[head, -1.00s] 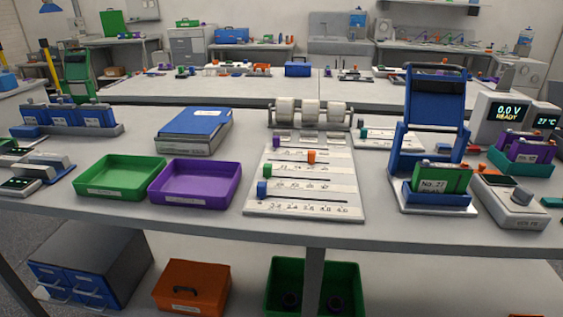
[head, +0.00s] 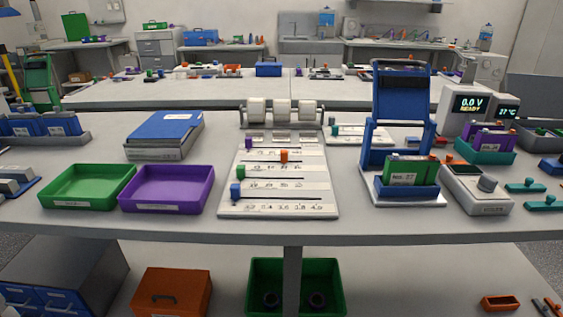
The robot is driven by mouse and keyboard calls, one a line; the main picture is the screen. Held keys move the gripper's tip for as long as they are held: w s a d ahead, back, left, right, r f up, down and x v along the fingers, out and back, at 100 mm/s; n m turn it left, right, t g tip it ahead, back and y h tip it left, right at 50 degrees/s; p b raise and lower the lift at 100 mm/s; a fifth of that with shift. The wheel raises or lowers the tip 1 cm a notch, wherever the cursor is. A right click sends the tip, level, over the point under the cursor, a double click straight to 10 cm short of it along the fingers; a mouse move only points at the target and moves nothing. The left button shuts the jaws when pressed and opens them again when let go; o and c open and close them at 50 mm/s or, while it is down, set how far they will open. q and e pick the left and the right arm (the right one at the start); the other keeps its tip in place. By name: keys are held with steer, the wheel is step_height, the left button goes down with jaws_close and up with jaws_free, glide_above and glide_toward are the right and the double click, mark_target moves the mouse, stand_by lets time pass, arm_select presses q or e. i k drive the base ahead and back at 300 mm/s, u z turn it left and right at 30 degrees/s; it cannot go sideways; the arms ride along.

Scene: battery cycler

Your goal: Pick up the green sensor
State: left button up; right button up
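Neither of my grippers shows in the head view. No label marks a green sensor, and I cannot tell which green thing it is. A green block (head: 409,171) with a white label sits upright in a blue holder with a tall blue back (head: 400,90), right of the middle. Two teal-green pieces with raised knobs, a rear one (head: 526,186) and a front one (head: 544,203), lie on the table at the right. A small green slider knob (head: 241,171) stands on the white slider board (head: 310,206) in the middle.
A green tray (head: 60,201) and a purple tray (head: 165,208) stand left of the board, with blue binders (head: 165,127) behind. A grey device with a knob (head: 476,203) stands between the blue holder and the teal pieces. A display unit (head: 465,105) stands behind it. The table's front strip is clear.

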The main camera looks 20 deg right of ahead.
mark_target(541, 131)
steer(key=z, duration=0.55)
steer(key=k, duration=1.3)
steer(key=z, duration=1.25)
steer(key=i, duration=0.95)
steer(key=z, duration=0.4)
steer(key=i, duration=0.95)
steer(key=u, duration=4)
steer(key=k, duration=1.95)
